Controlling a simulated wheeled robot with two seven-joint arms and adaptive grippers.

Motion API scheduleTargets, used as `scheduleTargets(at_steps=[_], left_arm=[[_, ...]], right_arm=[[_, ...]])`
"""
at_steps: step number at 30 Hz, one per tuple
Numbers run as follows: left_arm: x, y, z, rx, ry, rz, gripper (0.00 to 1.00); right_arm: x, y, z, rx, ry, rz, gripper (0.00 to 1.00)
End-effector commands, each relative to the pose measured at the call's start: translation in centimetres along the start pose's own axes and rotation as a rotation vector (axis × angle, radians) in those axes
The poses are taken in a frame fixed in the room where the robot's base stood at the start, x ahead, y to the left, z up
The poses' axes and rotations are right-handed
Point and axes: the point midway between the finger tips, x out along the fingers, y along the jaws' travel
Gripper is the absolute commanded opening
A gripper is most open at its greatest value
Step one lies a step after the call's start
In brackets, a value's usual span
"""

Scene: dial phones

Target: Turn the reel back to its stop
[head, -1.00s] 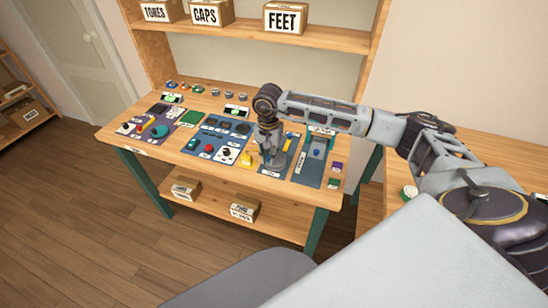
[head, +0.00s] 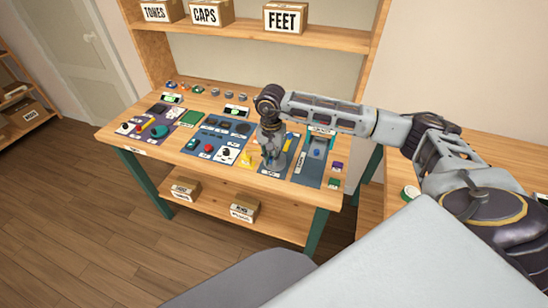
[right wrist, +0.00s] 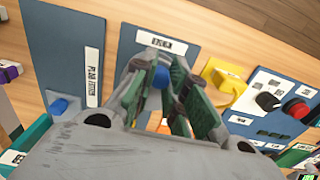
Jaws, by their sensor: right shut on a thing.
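My right gripper (head: 272,160) reaches down onto a blue-grey panel at the right part of the workbench. In the right wrist view my right gripper (right wrist: 156,66) has its two green-and-dark fingers closed on a small blue knob (right wrist: 160,76), which shows between them. The knob stands over the blue panel (right wrist: 188,22) with a white label. I cannot make out the rest of the reel; the fingers and the gripper's grey body hide it. My left gripper is not in view.
A second blue panel (right wrist: 70,38) with a blue part lies beside this one. A yellow part (right wrist: 222,82) and a panel with a red button (right wrist: 296,108) are close on the other side. Labelled boxes (head: 290,17) stand on the shelf above.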

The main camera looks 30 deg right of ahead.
Motion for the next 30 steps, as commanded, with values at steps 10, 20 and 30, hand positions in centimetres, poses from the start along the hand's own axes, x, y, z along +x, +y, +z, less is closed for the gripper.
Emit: scheduleTargets(at_steps=[10,20,30], left_arm=[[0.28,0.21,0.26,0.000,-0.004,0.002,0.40],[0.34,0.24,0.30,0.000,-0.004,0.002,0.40],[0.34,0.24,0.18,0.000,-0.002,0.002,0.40]], right_arm=[[0.07,0.49,-0.06,0.002,0.001,0.001,0.09],[0.04,0.78,-0.02,0.001,0.000,0.003,0.09],[0.02,0.71,0.01,0.000,0.000,0.001,0.38]])
